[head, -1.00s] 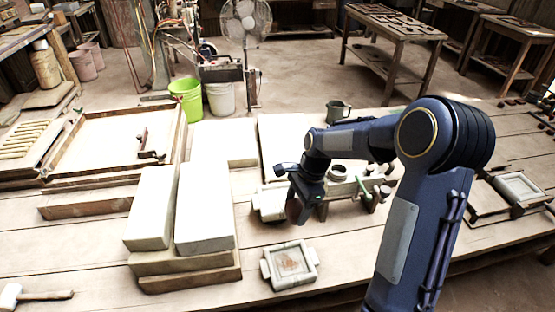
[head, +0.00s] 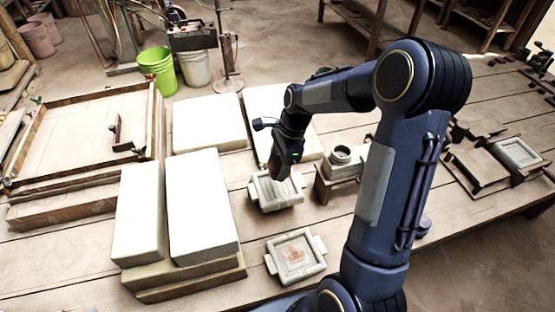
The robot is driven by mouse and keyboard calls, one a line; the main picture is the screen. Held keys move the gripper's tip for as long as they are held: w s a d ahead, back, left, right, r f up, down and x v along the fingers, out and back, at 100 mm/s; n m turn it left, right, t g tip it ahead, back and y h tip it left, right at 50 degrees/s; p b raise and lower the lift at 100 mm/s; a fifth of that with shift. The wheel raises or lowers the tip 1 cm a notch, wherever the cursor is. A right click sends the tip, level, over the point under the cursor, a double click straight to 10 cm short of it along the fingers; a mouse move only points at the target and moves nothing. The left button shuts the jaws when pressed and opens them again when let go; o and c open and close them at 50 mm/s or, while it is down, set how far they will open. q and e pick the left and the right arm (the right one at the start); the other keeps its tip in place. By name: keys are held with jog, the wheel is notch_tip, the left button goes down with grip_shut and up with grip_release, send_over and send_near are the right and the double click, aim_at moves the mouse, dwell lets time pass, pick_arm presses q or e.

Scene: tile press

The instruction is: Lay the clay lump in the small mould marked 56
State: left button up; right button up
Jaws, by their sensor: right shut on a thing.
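My right gripper (head: 280,176) is shut on a dark brown lump, which looks like the clay lump; the fingers hide much of it. It hangs right over a small pale mould with side handles (head: 284,203), and I cannot tell whether the lump touches it. A second small pale mould (head: 275,262) lies nearer on the table, with a brownish stain in its square hollow. No number can be read on either mould. My left gripper is not in view.
Stacked pale slabs (head: 203,205) stand left of the moulds, with flat slabs (head: 208,122) behind. A small wooden stand with a round jar (head: 342,158) is close to the right of my gripper. A pale framed mould (head: 518,152) lies at far right.

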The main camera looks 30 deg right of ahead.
notch_tip(320, 180, down, 5)
jog(key=b, duration=0.3)
jog(key=shift+r, duration=0.15)
jog(key=shift+f+b, duration=0.65)
jog(key=shift+f, duration=0.2)
jog(key=o, duration=1.2)
jog(key=shift+o, duration=0.2)
jog(key=shift+v, duration=3.95)
